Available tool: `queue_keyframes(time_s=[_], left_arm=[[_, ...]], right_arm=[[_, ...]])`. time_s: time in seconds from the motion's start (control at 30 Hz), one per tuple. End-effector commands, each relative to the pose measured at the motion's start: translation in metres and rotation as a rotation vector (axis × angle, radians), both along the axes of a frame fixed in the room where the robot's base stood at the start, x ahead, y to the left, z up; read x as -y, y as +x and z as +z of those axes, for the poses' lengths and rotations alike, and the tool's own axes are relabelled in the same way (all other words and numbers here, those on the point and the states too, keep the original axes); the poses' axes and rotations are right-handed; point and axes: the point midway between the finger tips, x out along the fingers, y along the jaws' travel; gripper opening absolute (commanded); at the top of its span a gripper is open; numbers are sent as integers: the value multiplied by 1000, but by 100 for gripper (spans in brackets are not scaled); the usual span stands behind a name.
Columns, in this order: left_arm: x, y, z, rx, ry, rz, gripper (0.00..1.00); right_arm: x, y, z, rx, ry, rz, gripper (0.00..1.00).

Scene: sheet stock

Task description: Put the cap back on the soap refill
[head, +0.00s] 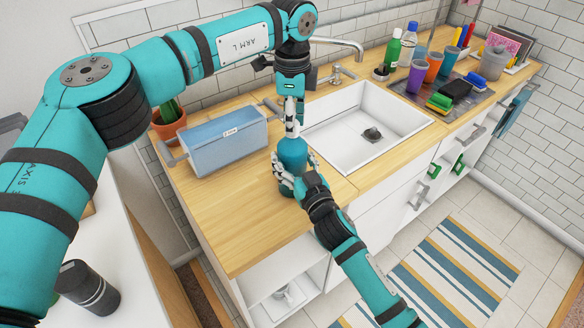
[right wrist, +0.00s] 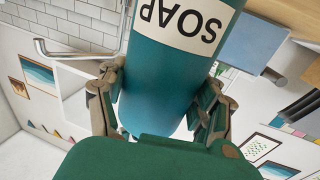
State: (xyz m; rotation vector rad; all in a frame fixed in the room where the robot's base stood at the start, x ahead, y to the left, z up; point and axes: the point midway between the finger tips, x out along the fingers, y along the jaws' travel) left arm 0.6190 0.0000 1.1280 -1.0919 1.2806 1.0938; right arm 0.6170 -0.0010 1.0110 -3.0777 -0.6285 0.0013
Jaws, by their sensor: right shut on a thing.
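A blue-grey box (head: 226,140) stands left of the bottle, with a potted cactus (head: 169,120) behind it. The white sink (head: 365,125) and its faucet (head: 340,45) are close on the right. The wooden counter (head: 240,215) in front of the box is clear.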

Motion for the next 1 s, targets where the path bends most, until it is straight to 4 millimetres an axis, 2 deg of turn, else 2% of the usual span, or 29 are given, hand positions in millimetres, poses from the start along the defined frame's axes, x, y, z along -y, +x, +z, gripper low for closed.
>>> queue_keyframes(time_s=[0.03,0.1,0.27,0.37,0.47,1.0], left_arm=[[0,0,0,1,0,0,9],[0,0,0,2,0,1,0],[0,1,0,2,0,-9,0],[0,1,0,2,0,-91,0],[0,1,0,2,-1,-274,0],[-1,1,-1,0,0,-1548,0]], right_arm=[[0,0,0,0,-1,1,0],[0,0,0,0,-1,1,0],[0,0,0,0,-1,1,0],[0,0,0,0,-1,1,0],[0,0,0,0,-1,1,0],[0,0,0,0,0,1,0]])
